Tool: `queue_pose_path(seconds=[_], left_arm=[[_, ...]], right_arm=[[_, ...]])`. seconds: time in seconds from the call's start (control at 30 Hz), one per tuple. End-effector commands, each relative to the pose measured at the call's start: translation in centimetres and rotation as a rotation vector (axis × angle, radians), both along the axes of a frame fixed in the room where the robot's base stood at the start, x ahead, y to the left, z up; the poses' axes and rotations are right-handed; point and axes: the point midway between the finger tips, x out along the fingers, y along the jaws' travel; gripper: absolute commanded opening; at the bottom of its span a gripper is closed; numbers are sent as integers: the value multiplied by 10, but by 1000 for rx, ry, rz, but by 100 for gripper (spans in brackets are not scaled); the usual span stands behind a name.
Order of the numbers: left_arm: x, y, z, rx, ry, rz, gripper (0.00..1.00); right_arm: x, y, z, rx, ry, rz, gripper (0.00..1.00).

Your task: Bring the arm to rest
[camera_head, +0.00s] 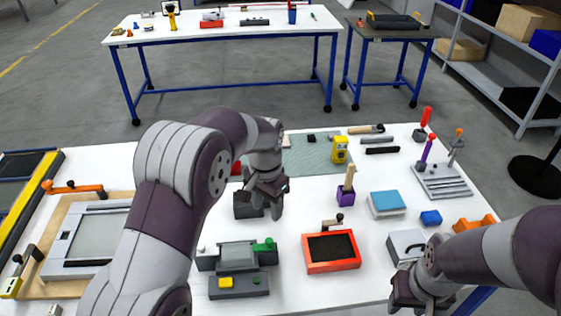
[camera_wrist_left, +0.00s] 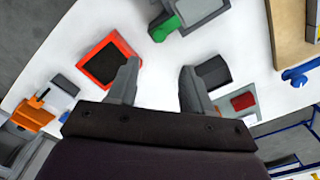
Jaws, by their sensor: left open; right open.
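My left gripper (camera_head: 268,205) hangs over the middle of the white table (camera_head: 382,258), by a dark grey open box (camera_head: 243,208). In the left wrist view my left gripper (camera_wrist_left: 160,88) has its two fingers spread, with only bare table showing between them. The dark box (camera_wrist_left: 212,72) shows beside its right finger there, and the red-rimmed tray (camera_wrist_left: 107,62) beside its left finger. My right gripper (camera_head: 415,298) is low at the table's front right, near a grey box with a black handle (camera_head: 407,245). It looks empty; its fingertips are partly hard to make out.
A grey vise-like fixture with a green knob (camera_head: 240,256) stands in front of the left gripper. A purple holder (camera_head: 346,195), a blue-topped box (camera_head: 387,203) and a grey tool rack (camera_head: 441,182) stand to the right. Bare table lies between the red-rimmed tray and the right gripper.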

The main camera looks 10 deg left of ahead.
Motion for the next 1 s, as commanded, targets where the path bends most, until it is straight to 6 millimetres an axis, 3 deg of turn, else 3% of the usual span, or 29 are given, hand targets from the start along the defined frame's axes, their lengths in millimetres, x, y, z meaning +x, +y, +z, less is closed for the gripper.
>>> queue_pose_path(seconds=[0.13, 0.23, 0.37, 0.5, 0.63, 0.7, 1.0], left_arm=[[5, -1, 0, -5, -27, 36, 50], [-16, 2, -21, -7, -29, 126, 50], [-73, 20, -26, -15, -50, 274, 50], [-146, 42, -21, -24, -75, 410, 50], [-194, 54, -16, -27, -86, 463, 50], [-202, 58, -9, -30, -102, 478, 50], [-199, 60, -6, -34, -116, 485, 50]], right_arm=[[0, 0, 0, 0, 0, 0, 43], [0, 0, 0, 0, 0, 0, 43], [0, 0, 0, 0, 0, 0, 43], [0, 0, 0, 0, 0, 0, 43], [0, 0, 0, 0, 0, 0, 43], [0, 0, 0, 0, 0, 0, 43], [0, 0, 0, 0, 0, 0, 43]])
